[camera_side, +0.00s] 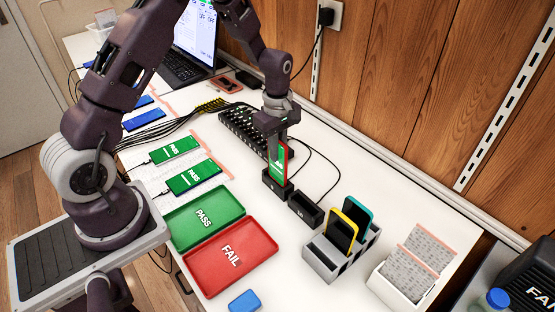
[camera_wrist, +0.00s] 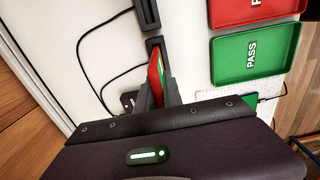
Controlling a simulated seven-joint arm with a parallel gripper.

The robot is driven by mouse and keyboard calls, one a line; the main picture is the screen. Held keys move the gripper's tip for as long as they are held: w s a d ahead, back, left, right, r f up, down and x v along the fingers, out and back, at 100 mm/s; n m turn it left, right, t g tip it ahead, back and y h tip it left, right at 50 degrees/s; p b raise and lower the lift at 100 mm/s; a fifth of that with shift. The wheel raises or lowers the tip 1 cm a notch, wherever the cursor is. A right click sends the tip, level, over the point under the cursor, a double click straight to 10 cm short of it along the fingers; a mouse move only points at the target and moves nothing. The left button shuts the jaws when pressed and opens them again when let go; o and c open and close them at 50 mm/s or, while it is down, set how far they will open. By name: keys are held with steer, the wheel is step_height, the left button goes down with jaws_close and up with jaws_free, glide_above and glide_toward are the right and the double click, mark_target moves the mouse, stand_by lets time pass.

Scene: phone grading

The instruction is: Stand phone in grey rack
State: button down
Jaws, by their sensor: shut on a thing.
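A red-cased phone (camera_side: 280,163) with a green screen stands upright in the side view. Its lower end is at a black dock (camera_side: 275,190); I cannot tell whether it is seated in it or just above. My gripper (camera_side: 279,148) points down from above and is shut on the phone. In the wrist view the phone (camera_wrist: 157,76) is between my two fingers (camera_wrist: 159,94). The grey rack (camera_side: 322,262) stands to the right on the table. It holds a yellow-edged phone (camera_side: 342,231) and a teal-edged phone (camera_side: 359,215) upright, with free slots visible.
A second black dock (camera_side: 305,211) stands between the first dock and the rack. A green PASS tray (camera_side: 190,237) and red FAIL tray (camera_side: 255,258) lie to the left. A white box of cards (camera_side: 404,286) is right of the rack. Cables run along the wall side.

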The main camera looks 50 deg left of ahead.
step_height(320, 180, up, 18)
steer(key=s+d, duration=0.4)
steer(key=d, duration=0.9)
steer(key=s+d, duration=0.4)
steer(key=d, duration=0.8)
step_height(320, 180, down, 15)
steer(key=shift+d, duration=0.25)
steer(key=shift+f, duration=0.25)
steer(key=shift+f, duration=0.45)
steer(key=shift+f, duration=0.15)
steer(key=shift+f, duration=0.75)
